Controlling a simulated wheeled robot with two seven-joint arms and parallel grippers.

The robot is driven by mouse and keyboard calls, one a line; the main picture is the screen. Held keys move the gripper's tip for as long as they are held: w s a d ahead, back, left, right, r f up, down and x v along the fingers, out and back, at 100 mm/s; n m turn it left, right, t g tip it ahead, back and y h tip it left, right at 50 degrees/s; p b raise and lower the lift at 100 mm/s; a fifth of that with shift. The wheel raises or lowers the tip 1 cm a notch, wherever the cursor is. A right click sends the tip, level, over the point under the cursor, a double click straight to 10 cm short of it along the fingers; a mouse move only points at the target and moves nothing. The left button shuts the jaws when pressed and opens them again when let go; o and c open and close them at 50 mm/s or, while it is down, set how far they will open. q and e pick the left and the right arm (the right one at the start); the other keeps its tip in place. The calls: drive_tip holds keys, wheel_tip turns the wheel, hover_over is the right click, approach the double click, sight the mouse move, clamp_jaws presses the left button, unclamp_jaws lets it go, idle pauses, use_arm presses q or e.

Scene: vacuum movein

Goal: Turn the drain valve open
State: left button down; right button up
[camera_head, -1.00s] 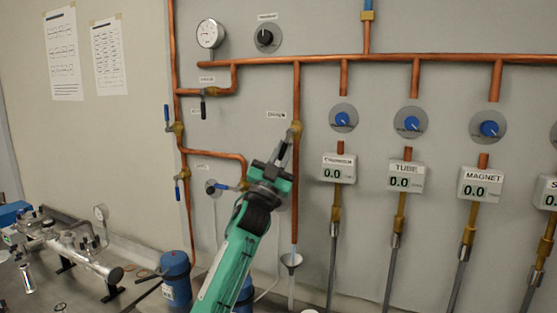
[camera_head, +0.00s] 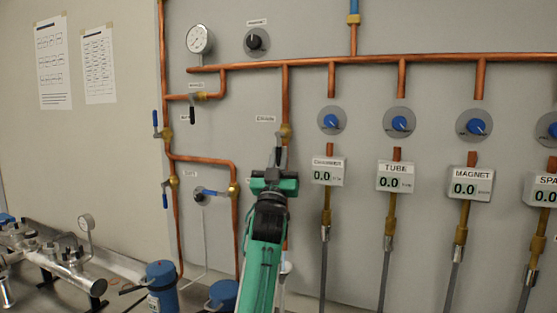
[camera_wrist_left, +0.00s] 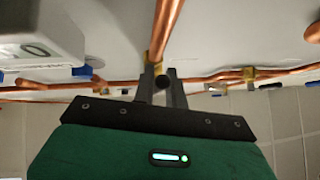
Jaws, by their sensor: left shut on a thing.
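The drain valve (camera_head: 286,131) is a brass body on a vertical copper pipe, below a small label that seems to read DRAIN. Its dark lever hangs downward from the body. My left gripper (camera_head: 279,162) is at the lever, just below the brass body, and is shut on it. In the left wrist view the two dark fingers (camera_wrist_left: 162,85) stand on either side of the lever's round dark end (camera_wrist_left: 161,83). The brass body (camera_wrist_left: 154,62) shows beyond them. The fingers partly hide the lever. My right gripper is not in view.
The CHAMBER readout box (camera_head: 328,171) sits close to the right of my gripper. A blue-handled valve (camera_head: 213,193) is to the left. Copper pipes, a pressure gauge (camera_head: 200,39) and blue knobs (camera_head: 331,121) cover the wall. Blue canisters (camera_head: 162,285) stand below.

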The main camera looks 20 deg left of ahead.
use_arm(q)
drive_tip(key=c, duration=1.4)
unclamp_jaws()
drive_tip(key=shift+c, duration=0.2)
